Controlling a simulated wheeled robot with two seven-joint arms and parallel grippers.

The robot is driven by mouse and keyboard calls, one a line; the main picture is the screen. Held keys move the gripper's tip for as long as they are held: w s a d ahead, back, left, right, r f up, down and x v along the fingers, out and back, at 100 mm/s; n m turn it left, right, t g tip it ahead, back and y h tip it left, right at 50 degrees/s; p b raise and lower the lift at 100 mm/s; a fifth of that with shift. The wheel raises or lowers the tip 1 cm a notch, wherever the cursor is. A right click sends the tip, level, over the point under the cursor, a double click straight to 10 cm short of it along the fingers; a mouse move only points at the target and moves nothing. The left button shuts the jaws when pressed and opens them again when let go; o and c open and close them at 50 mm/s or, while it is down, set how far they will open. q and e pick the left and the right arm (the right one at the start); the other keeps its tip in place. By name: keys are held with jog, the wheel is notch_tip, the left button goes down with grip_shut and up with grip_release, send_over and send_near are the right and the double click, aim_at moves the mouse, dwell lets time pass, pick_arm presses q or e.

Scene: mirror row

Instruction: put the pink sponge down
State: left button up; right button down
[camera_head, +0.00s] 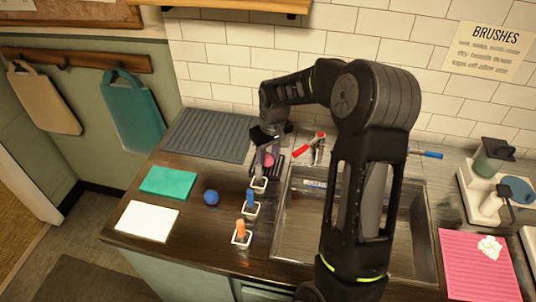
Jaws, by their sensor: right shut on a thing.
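My right gripper (270,166) reaches down over the counter from the upper right, near the back holder of the row. It is shut on the pink sponge (268,159), a small rounded pink thing partly hidden by the dark fingers. The sponge appears just above and behind the back white holder (259,184); I cannot tell whether they touch. My left gripper is out of view.
A blue ball (211,198), a teal cloth (168,183) and a white cloth (147,221) lie on the left counter. A grey ribbed mat (208,134) lies behind.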

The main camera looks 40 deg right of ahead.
jog(key=shift+f, duration=0.25)
jog(key=c, duration=1)
grip_release()
jog(key=shift+r, duration=0.15)
jog(key=shift+o, duration=0.2)
jog(key=shift+r, duration=0.1)
notch_tip(320, 180, up, 12)
jog(key=s+b, duration=0.1)
jog(key=shift+s, duration=0.4)
jog(key=shift+a, duration=0.1)
